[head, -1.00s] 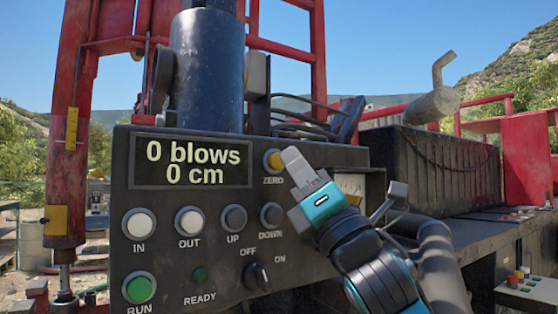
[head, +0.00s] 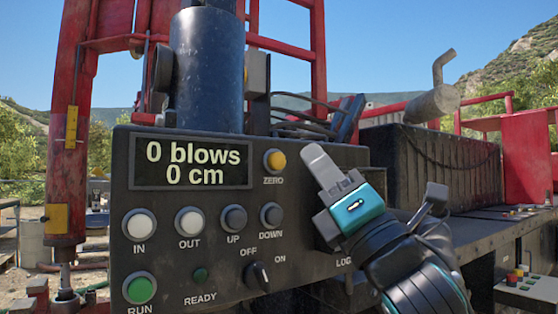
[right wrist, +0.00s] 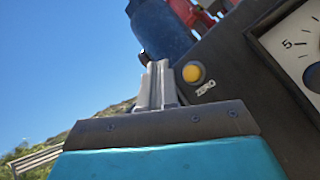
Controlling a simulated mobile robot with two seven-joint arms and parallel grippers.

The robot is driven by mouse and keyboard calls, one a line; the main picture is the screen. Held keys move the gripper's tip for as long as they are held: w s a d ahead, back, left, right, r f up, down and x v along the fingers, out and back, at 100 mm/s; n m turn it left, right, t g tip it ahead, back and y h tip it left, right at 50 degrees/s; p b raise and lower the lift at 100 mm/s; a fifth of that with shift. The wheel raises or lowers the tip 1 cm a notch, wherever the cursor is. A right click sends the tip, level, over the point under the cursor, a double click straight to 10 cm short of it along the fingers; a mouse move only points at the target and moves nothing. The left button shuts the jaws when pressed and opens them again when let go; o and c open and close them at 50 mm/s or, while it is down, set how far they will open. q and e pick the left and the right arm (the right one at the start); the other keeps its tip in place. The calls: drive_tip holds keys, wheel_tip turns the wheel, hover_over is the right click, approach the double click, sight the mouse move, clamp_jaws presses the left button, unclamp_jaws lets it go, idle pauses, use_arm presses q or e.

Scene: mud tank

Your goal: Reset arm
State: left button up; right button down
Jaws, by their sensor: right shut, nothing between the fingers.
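My right arm comes in from the lower right of the head view. Its right gripper (head: 316,153) is shut and empty, in front of the right part of the black control panel (head: 190,265). The fingertips are to the right of the yellow ZERO button (head: 275,161) and apart from it. In the right wrist view the closed fingers (right wrist: 158,72) point up, and the ZERO button (right wrist: 193,72) shows just to their right. The gripper hides part of the panel's right side. My left gripper is not in view.
The panel's display (head: 192,163) reads 0 blows, 0 cm. Below it are the IN, OUT, UP and DOWN buttons, a green RUN button (head: 139,289) and an OFF/ON knob (head: 257,275). A dial gauge (right wrist: 295,42) shows in the right wrist view.

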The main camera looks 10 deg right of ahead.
idle(0.6)
drive_tip(key=w+f+m+h, duration=0.1)
drive_tip(key=w+f+m, duration=0.1)
drive_tip(key=f, duration=0.3)
drive_tip(key=w+f+m+g+h, duration=0.1)
drive_tip(key=w+f+m+h, duration=0.1)
drive_tip(key=f+m, duration=0.2)
drive_tip(key=w+d+f+m+g+h, duration=0.1)
drive_tip(key=f+m, duration=0.3)
drive_tip(key=f, duration=0.4)
drive_tip(key=shift+w+f+h, duration=0.25)
drive_tip(key=shift+w+h, duration=0.35)
drive_tip(key=shift+w, duration=0.3)
drive_tip(key=s+f+m+g+h, duration=0.1)
drive_tip(key=s+f+m+g, duration=0.3)
drive_tip(key=f, duration=0.8)
drive_tip(key=s+d+f+m+g+h, duration=0.15)
drive_tip(key=f+m, duration=0.45)
drive_tip(key=f, duration=0.6)
drive_tip(key=s+f+m+g+h, duration=0.1)
drive_tip(key=s+f+m+g, duration=0.3)
drive_tip(key=f, duration=0.7)
drive_tip(key=s+f+m+g+h, duration=0.1)
drive_tip(key=s+f+m+g, duration=0.1)
drive_tip(key=s+f+m, duration=0.5)
drive_tip(key=s+f, duration=0.5)
drive_tip(key=f, duration=0.1)
drive_tip(key=shift+d+f, duration=0.2)
drive_tip(key=shift+f, duration=0.05)
